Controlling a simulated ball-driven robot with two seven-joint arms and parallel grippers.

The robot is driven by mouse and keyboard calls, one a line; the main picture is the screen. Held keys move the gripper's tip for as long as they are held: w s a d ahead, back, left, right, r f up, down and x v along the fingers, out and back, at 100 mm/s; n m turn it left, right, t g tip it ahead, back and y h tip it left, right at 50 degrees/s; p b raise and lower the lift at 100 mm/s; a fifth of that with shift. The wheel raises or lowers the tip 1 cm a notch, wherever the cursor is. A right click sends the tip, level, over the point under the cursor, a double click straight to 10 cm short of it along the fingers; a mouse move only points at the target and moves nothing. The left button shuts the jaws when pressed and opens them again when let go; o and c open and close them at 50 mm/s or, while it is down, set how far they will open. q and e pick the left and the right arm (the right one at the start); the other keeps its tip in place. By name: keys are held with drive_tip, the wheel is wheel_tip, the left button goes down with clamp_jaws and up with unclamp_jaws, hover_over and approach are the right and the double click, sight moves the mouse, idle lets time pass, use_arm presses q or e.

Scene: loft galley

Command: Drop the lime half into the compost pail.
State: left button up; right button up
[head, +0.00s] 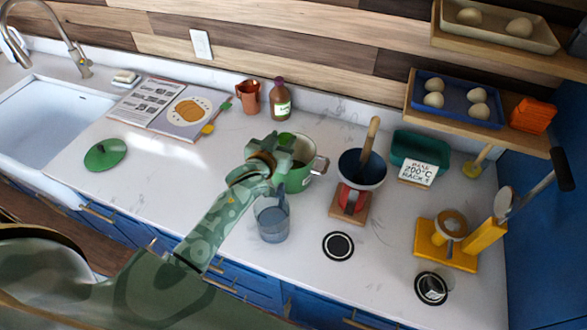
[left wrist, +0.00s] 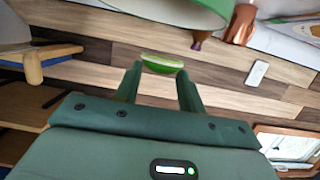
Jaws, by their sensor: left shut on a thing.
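The lime half (left wrist: 162,63) shows its pale cut face and green rind between my fingertips in the left wrist view. My left gripper (left wrist: 159,78) is shut on it. In the head view my left gripper (head: 285,149) is over the left part of the green compost pail (head: 302,178), and the lime half cannot be made out clearly there. The pail stands open on the counter, its mouth partly hidden by the gripper. Its green side also shows at the top of the left wrist view (left wrist: 180,10). My right gripper is in neither view.
A bottle (head: 280,103) and copper jug (head: 249,98) stand behind. A green lid (head: 105,154) lies left.

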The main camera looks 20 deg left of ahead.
use_arm(q)
drive_tip(key=shift+r, duration=0.1)
drive_tip(key=o, duration=0.9)
drive_tip(key=shift+o, duration=0.9)
drive_tip(key=v, duration=1.6)
drive_tip(key=shift+s+p, duration=0.2)
drive_tip(key=shift+p, duration=0.1)
